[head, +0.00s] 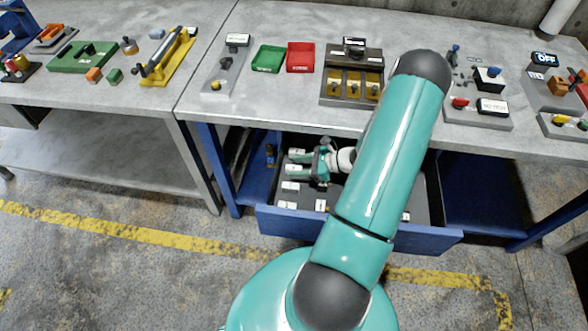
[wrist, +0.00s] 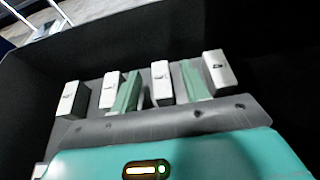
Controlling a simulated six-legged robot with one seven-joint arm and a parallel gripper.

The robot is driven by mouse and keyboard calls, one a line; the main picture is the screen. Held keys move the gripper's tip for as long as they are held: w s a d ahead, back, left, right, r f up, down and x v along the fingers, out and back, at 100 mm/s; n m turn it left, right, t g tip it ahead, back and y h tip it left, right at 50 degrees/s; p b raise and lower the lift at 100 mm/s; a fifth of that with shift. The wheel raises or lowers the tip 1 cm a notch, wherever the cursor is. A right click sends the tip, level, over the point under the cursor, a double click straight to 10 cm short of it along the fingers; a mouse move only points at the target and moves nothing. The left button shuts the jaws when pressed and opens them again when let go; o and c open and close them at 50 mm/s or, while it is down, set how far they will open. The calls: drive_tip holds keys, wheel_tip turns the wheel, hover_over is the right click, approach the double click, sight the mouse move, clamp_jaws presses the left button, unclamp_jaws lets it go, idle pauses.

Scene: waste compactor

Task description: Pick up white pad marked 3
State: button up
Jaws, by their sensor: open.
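Several white pads lie in the open drawer. In the wrist view, one white pad (wrist: 162,84) sits between the two teal fingers of my gripper (wrist: 162,88), with a gap on each side. Another pad (wrist: 110,90) is just left of the left finger, one (wrist: 73,99) is farther left, and one (wrist: 218,70) is right of the right finger. Their dark marks are too small to read, so I cannot tell which is marked 3. In the head view, my gripper (head: 293,166) is open, low in the drawer, over the left-hand pads.
The blue drawer front (head: 350,231) and dark drawer walls surround my gripper. The grey workbench (head: 270,105) overhangs the drawer's back. On it stand a green tray (head: 268,59), a red tray (head: 300,57) and several devices. The floor in front is clear.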

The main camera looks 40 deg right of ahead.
drive_tip(key=x, duration=0.2)
drive_tip(key=shift+w+a+f, duration=0.15)
drive_tip(key=shift+w, duration=0.05)
drive_tip(key=shift+c, duration=0.4)
clamp_jaws()
